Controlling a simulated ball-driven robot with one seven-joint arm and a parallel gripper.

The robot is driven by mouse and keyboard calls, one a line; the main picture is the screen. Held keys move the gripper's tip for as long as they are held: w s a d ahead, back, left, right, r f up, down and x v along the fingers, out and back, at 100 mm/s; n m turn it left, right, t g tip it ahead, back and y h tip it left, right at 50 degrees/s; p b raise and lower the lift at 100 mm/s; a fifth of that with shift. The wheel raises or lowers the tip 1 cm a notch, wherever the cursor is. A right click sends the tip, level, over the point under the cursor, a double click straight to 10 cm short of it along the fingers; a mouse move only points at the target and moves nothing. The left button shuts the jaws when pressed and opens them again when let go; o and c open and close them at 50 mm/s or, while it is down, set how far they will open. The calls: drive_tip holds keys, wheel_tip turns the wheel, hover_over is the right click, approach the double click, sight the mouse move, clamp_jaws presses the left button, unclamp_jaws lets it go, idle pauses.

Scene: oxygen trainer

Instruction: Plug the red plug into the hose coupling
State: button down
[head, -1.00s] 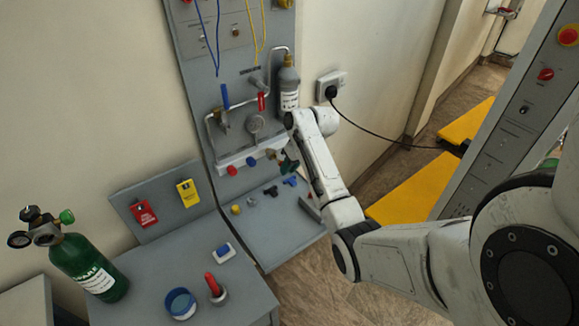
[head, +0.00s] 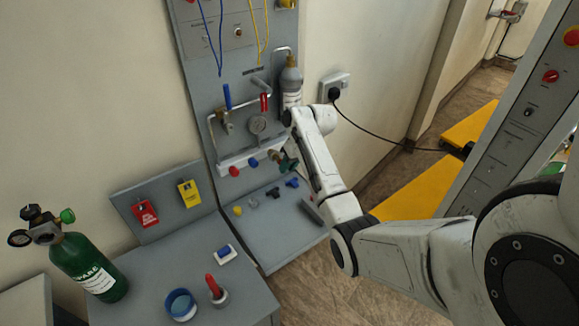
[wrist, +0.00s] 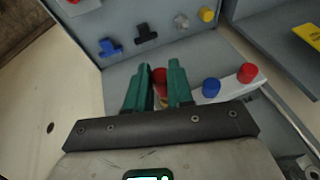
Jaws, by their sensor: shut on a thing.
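My gripper (head: 284,164) is in front of the wall panel, at the right end of the white bar. In the wrist view its teal fingers (wrist: 159,68) are shut on the red plug (wrist: 159,76). Only a little of the red plug shows, with a tan part just below it between the fingers. I cannot tell whether that tan part is the hose coupling, or whether the plug touches a coupling. The fingers and the gripper body hide most of that spot.
The white bar (wrist: 232,86) carries a red knob (wrist: 247,73) and a blue knob (wrist: 211,87) beside my fingers. Below, a shelf holds a blue tee (wrist: 109,47), a black tee (wrist: 146,34), a grey fitting (wrist: 181,21) and a yellow one (wrist: 206,14).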

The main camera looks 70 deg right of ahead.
drive_tip(key=shift+w+d, duration=0.35)
drive_tip(key=shift+w, duration=0.2)
drive_tip(key=c, duration=0.9)
unclamp_jaws()
drive_tip(key=b+v, duration=0.2)
drive_tip(key=v, duration=0.8)
drive_tip(key=shift+s+r, duration=0.25)
drive_tip(key=shift+r, duration=0.1)
